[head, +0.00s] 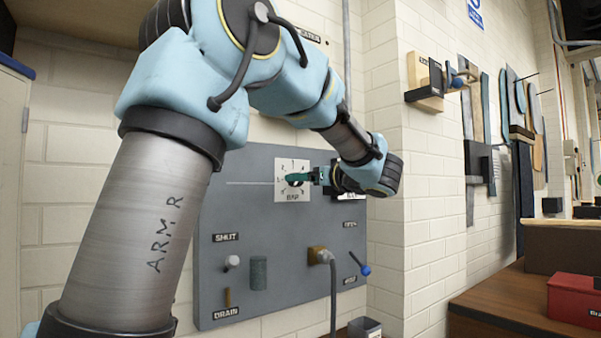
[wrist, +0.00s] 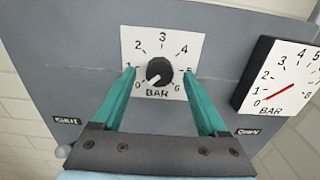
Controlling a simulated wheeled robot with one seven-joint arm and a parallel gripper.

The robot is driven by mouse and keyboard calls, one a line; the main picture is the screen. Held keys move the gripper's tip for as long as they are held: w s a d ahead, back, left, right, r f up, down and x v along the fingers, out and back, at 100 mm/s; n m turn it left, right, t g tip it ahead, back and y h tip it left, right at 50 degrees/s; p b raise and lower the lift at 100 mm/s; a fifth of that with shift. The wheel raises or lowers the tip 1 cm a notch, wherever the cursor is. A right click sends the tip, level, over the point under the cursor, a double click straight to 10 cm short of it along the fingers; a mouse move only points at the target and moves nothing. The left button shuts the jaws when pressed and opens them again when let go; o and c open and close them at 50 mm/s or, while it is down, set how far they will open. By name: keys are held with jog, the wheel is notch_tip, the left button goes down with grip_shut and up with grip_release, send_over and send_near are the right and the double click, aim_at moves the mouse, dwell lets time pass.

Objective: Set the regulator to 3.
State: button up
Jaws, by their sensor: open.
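The regulator is a round black knob (wrist: 159,71) on a white dial plate (wrist: 163,48) marked 0 to 6 BAR. Its light mark seems to point lower left, near 0. In the head view the dial plate (head: 292,164) is on the grey wall panel, and the gripper partly hides it. My gripper (wrist: 160,74) has two green fingers, open, one on each side of the knob, with visible gaps. The fingertips cover the plate near 1 and 5. In the head view my gripper (head: 300,179) reaches the dial from the right.
A BAR gauge (wrist: 284,78) sits right of the dial, its red needle near 0. A red box (head: 574,298) is at right.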

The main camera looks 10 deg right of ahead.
jog(key=shift+x, duration=0.95)
grip_shut()
